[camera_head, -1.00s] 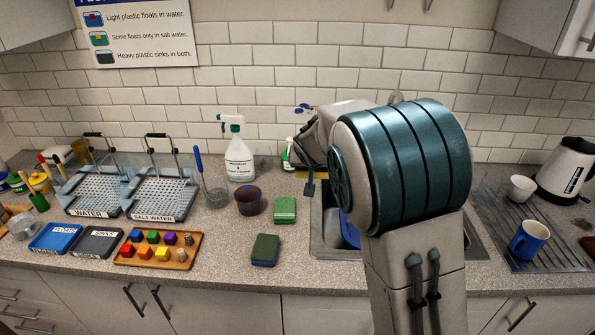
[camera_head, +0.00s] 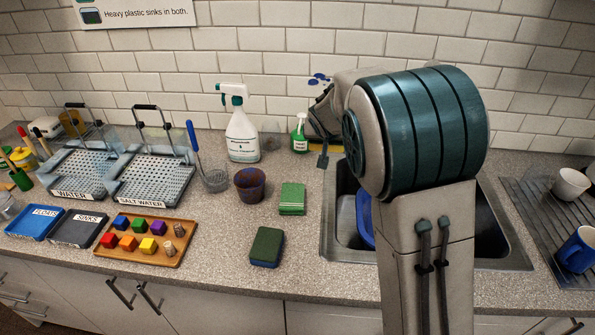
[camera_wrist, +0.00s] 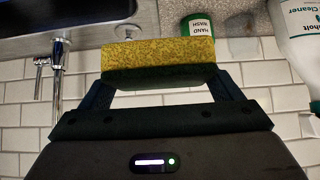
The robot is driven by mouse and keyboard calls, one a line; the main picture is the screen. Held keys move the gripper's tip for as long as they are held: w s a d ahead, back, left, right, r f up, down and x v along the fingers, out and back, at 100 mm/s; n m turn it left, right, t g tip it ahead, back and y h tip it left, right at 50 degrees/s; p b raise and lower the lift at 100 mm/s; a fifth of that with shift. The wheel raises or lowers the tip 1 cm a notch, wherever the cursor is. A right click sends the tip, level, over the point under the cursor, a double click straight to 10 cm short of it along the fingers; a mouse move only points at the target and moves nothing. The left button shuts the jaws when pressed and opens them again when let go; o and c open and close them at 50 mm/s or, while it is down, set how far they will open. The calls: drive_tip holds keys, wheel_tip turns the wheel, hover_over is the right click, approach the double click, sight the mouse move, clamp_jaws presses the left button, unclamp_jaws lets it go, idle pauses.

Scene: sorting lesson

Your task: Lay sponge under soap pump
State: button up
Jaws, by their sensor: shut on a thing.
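In the wrist view my gripper (camera_wrist: 160,82) is shut on a sponge (camera_wrist: 156,53) with a yellow face and a dark green scouring face. The soap pump (camera_head: 300,134) is a small green bottle standing at the back of the counter, left of my arm. In the wrist view the soap pump (camera_wrist: 197,27) shows its "HAND WASH" label just beyond the sponge, partly covered by it. I cannot tell whether they touch.
A white spray bottle (camera_head: 242,137) and a brown cup (camera_head: 249,185) stand left of the pump. A green sponge (camera_head: 292,199) and a dark green sponge (camera_head: 267,247) lie in front. The sink (camera_head: 334,240) is below my arm; the tiled wall is close behind.

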wheel_tip(320, 180, down, 4)
drive_tip(key=shift+w+r+b, duration=0.15)
drive_tip(key=shift+r+b, duration=0.05)
drive_tip(key=shift+b, duration=1)
drive_tip(key=w+a+f+p, duration=0.1)
drive_tip(key=w+a+f, duration=0.1)
drive_tip(key=w+a+f+p, duration=0.1)
drive_tip(key=w+a+f, duration=0.1)
drive_tip(key=w+a, duration=0.1)
drive_tip(key=w+a+f+p, duration=0.1)
drive_tip(key=w+a+f, duration=0.1)
drive_tip(key=a, duration=0.1)
drive_tip(key=shift+w+a+f+p, duration=0.15)
drive_tip(key=shift+w+f+p, duration=0.15)
drive_tip(key=shift+w, duration=0.1)
drive_tip(key=shift+f+p, duration=0.55)
drive_tip(key=shift+f, duration=1.55)
drive_tip(key=shift+f, duration=0.1)
drive_tip(key=o, duration=0.9)
drive_tip(key=shift+c, duration=0.2)
drive_tip(key=shift+r, duration=0.2)
drive_tip(key=b+v, duration=0.3)
drive_tip(key=v, duration=0.9)
